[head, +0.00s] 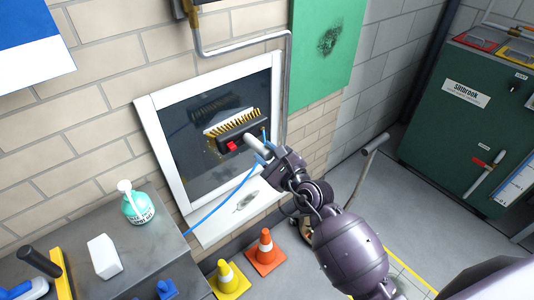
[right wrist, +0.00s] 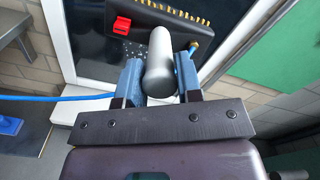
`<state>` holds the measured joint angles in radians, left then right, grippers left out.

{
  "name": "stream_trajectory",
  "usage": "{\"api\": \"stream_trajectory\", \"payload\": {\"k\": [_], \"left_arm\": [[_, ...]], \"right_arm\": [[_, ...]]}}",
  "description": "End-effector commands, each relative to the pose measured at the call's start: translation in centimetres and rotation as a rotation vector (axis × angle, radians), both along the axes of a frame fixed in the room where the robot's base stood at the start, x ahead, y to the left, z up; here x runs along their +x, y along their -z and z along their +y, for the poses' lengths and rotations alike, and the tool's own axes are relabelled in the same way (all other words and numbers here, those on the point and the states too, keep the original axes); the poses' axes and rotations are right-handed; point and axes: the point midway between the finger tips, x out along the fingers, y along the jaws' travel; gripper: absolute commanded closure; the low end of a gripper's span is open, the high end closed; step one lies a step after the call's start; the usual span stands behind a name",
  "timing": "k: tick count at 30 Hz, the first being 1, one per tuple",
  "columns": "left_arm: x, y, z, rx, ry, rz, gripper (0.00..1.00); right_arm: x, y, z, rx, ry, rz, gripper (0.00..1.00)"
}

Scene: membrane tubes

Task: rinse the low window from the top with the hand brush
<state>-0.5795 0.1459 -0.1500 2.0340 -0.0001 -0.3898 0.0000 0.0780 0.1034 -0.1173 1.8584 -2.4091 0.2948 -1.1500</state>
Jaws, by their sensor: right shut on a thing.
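The low window (head: 195,165) has a white frame and dark glass, set in the brick wall. The hand brush (head: 242,131) has a black head, yellow bristles, a red switch and a grey handle. Its head is in front of the upper middle of the glass, bristles up and toward the pane; I cannot tell whether they touch it. My right gripper (head: 270,158) is shut on the brush handle, which also shows between the blue-padded fingers in the right wrist view (right wrist: 160,65). A blue hose runs from the brush to the lower left. My left gripper is not in view.
Yellow (head: 228,281) and orange (head: 265,252) cones stand below the sill. A green cabinet (head: 450,120) is at right.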

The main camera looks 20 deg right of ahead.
Motion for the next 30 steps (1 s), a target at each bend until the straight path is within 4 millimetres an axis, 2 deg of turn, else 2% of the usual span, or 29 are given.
{"api": "stream_trajectory", "payload": {"k": [5,30], "left_arm": [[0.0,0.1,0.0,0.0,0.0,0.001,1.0],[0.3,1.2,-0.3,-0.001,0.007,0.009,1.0]], "right_arm": [[0.1,-0.2,0.0,0.002,0.001,-0.008,0.97],[0.1,2.8,0.0,0.001,0.001,-0.006,0.97]]}}
